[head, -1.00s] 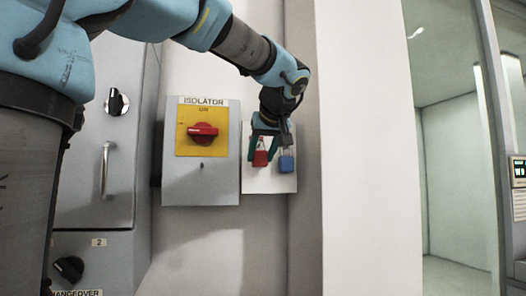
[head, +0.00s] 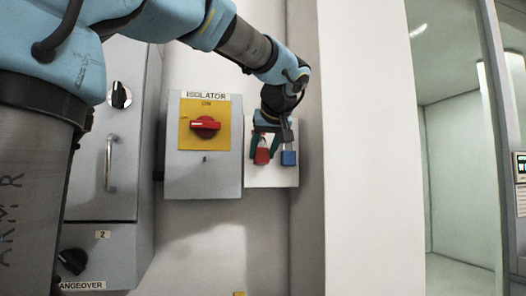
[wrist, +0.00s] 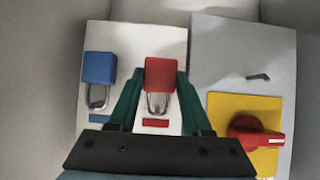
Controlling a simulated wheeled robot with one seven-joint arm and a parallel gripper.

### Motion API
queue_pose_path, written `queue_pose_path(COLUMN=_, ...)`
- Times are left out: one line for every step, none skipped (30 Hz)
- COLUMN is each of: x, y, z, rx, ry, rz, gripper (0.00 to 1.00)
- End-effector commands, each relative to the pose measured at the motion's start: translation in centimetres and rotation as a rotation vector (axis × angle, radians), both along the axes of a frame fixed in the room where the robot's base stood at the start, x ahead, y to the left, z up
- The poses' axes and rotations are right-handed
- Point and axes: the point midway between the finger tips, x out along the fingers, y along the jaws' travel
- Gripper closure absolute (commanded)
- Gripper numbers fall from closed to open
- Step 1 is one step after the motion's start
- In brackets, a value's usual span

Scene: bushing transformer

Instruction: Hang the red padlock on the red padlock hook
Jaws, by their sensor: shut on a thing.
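My gripper (head: 264,152) is shut on the red padlock (head: 262,156) in front of the white board (head: 274,181). In the wrist view, the green fingers (wrist: 159,78) flank the body of the red padlock (wrist: 160,74), with its metal shackle between them. A red label (wrist: 155,123) lies on the board by the shackle end. The red padlock hook cannot be made out, and I cannot tell whether the shackle is on it.
A blue padlock (head: 289,158) hangs beside the red one, with its shackle clear in the wrist view (wrist: 97,96). The isolator box (head: 203,181) with its red rotary switch (head: 205,123) stands close left of the board. A wall edge (head: 308,150) is close right.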

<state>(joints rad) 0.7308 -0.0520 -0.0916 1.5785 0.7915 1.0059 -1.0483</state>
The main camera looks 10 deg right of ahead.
Motion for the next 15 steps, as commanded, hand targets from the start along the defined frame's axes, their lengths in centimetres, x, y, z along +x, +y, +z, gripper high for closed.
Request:
queue_pose_path(x=-0.01, y=0.0, z=0.03, rx=0.0, ry=0.0, rz=0.0, gripper=0.47)
queue_pose_path(x=-0.01, y=0.0, z=0.03, rx=0.0, ry=-0.001, rz=0.0, gripper=0.44)
queue_pose_path(x=-0.01, y=0.0, z=0.03, rx=0.0, ry=-0.001, rz=0.0, gripper=0.4)
queue_pose_path(x=-0.01, y=0.0, z=0.03, rx=0.0, ry=-0.001, rz=0.0, gripper=0.36)
queue_pose_path(x=0.0, y=0.01, z=0.02, rx=0.0, ry=-0.001, rz=0.0, gripper=0.33)
queue_pose_path(x=0.0, y=0.01, z=0.02, rx=0.0, ry=0.0, rz=0.0, gripper=0.28)
queue_pose_path(x=0.0, y=0.0, z=0.01, rx=0.0, ry=0.0, rz=0.0, gripper=0.25)
queue_pose_path(x=0.0, y=0.0, z=0.01, rx=0.0, ry=0.0, rz=0.0, gripper=0.22)
queue_pose_path(x=0.0, y=0.0, z=0.01, rx=0.0, ry=0.0, rz=0.0, gripper=0.17)
queue_pose_path(x=0.0, y=0.0, z=0.01, rx=0.0, ry=0.0, rz=0.0, gripper=0.16)
queue_pose_path(x=0.0, y=0.0, z=0.01, rx=0.0, ry=0.0, rz=0.0, gripper=0.16)
queue_pose_path(x=-0.01, y=0.0, z=0.01, rx=0.0, ry=0.0, rz=0.0, gripper=0.16)
queue_pose_path(x=0.0, y=0.0, z=0.0, rx=0.0, ry=0.0, rz=0.0, gripper=0.16)
queue_pose_path(x=0.0, y=0.0, z=0.0, rx=0.0, ry=0.0, rz=0.0, gripper=0.16)
queue_pose_path(x=0.0, y=0.0, z=-0.02, rx=0.0, ry=0.0, rz=0.0, gripper=0.16)
